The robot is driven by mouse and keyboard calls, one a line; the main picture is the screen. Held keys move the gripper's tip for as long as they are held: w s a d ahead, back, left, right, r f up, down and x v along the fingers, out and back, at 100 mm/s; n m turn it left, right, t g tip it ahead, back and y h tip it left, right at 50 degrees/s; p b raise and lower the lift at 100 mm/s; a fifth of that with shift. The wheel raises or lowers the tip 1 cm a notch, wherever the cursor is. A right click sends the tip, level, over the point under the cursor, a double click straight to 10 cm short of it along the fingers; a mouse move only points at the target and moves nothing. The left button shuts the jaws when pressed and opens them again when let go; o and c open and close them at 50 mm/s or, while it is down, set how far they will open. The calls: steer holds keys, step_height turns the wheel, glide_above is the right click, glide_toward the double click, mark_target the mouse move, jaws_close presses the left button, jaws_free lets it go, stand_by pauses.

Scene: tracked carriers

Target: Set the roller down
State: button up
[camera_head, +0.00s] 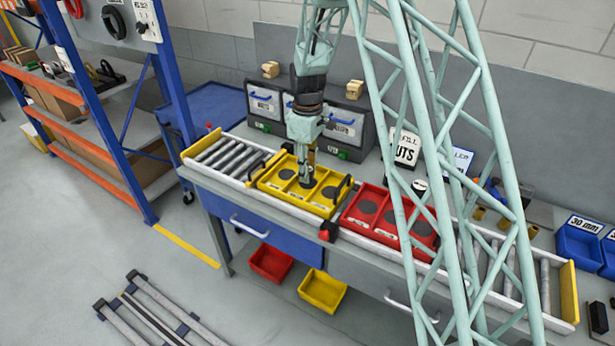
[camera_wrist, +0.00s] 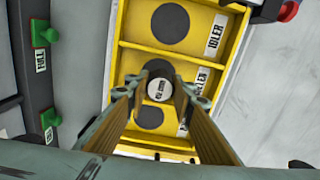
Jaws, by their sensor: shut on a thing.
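My gripper (camera_head: 306,178) points down over the yellow carrier (camera_head: 290,199) on the bench conveyor. In the wrist view my gripper (camera_wrist: 158,92) is shut on the roller (camera_wrist: 160,89), whose pale round end with a small label shows between the fingertips. The roller is over or in the middle compartment of the yellow carrier (camera_wrist: 170,51); I cannot tell whether it touches the floor. Dark round spots mark the compartments. One label reads "IDLER"; another, ending in "LLER", is partly hidden by a finger.
A red carrier (camera_head: 350,222) sits right beside the yellow one on the conveyor. Grey bins (camera_head: 265,105) stand behind. A pale green lattice frame (camera_head: 430,150) crosses the right side of the head view. Bare conveyor rollers (camera_head: 230,155) lie at the left.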

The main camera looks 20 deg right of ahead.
steer(key=shift+f, duration=1.05)
steer(key=shift+f, duration=0.1)
steer(key=o, duration=0.9)
steer(key=shift+r+p, duration=0.4)
steer(key=shift+r, duration=5.75)
